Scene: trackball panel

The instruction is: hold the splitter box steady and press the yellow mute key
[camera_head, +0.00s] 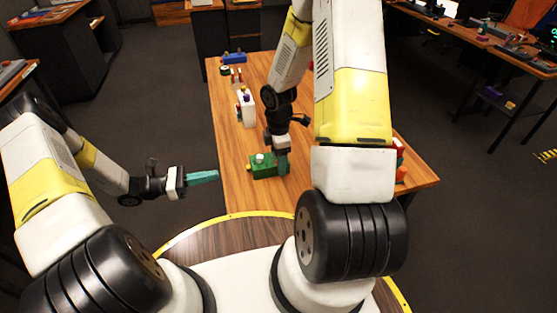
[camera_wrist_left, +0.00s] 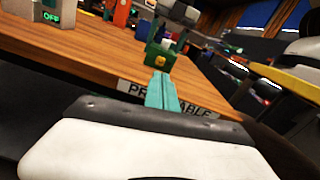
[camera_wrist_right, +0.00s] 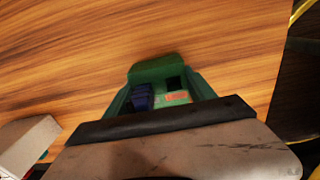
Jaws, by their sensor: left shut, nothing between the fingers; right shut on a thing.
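The green splitter box (camera_head: 263,166) stands on the wooden table near its left edge, with a white part on top. The yellow mute key (camera_wrist_left: 160,63) is on the box face toward my left gripper. My right gripper (camera_head: 283,163) reaches down from above and is shut on the box. The right wrist view shows the green box (camera_wrist_right: 155,70) below that gripper, with a dark blue part on it. My left gripper (camera_head: 205,177) is shut and empty, its teal fingertips left of the box and apart from the key. These fingers (camera_wrist_left: 162,92) point toward the box in the left wrist view.
A white box (camera_head: 245,108) and a blue object (camera_head: 234,57) stand farther back along the table (camera_head: 240,192). A white box marked OFF (camera_wrist_left: 60,10) shows in the left wrist view. Orange-red items (camera_head: 399,160) stand at the right. Room left of the table is free.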

